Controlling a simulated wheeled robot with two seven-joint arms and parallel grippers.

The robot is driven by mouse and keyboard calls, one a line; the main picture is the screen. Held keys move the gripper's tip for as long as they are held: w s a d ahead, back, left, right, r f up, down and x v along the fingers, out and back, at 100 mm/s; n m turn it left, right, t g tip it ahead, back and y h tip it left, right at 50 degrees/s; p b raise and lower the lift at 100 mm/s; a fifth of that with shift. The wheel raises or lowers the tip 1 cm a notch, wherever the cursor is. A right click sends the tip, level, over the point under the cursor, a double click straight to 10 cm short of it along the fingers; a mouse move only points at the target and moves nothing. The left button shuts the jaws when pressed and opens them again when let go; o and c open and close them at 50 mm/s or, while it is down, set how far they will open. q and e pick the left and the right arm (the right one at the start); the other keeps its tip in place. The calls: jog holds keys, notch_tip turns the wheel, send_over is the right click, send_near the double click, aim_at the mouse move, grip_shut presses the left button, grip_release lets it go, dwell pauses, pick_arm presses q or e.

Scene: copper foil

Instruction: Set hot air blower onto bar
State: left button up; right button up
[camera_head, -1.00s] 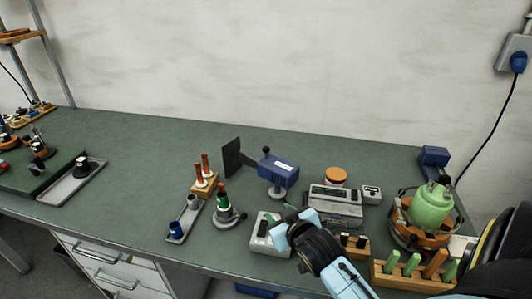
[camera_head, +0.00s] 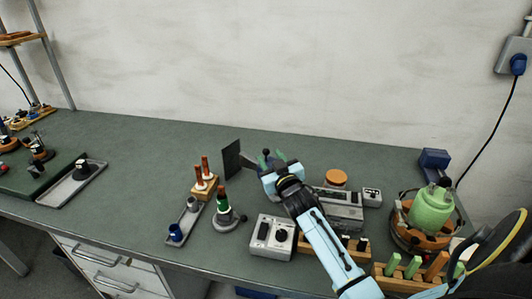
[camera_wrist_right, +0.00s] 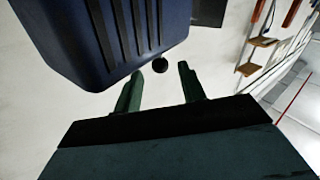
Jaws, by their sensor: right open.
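A blue ribbed body, probably the hot air blower (camera_wrist_right: 115,35), fills the upper left of the right wrist view. My right gripper (camera_head: 272,159) is open at the blower. In the wrist view its green fingertips (camera_wrist_right: 160,85) point towards the black knob (camera_wrist_right: 160,65), which shows between them; contact cannot be told. I cannot tell which thing is the bar. My left gripper is out of view.
A grey dial box (camera_head: 272,238) stands near the front edge. Red-handled tools in a wooden block (camera_head: 204,189) and a green-topped tool (camera_head: 223,205) stand left. The bench's left middle is clear.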

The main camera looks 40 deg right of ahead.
aim_at(267, 154)
jog(key=shift+x, duration=2.2)
grip_shut()
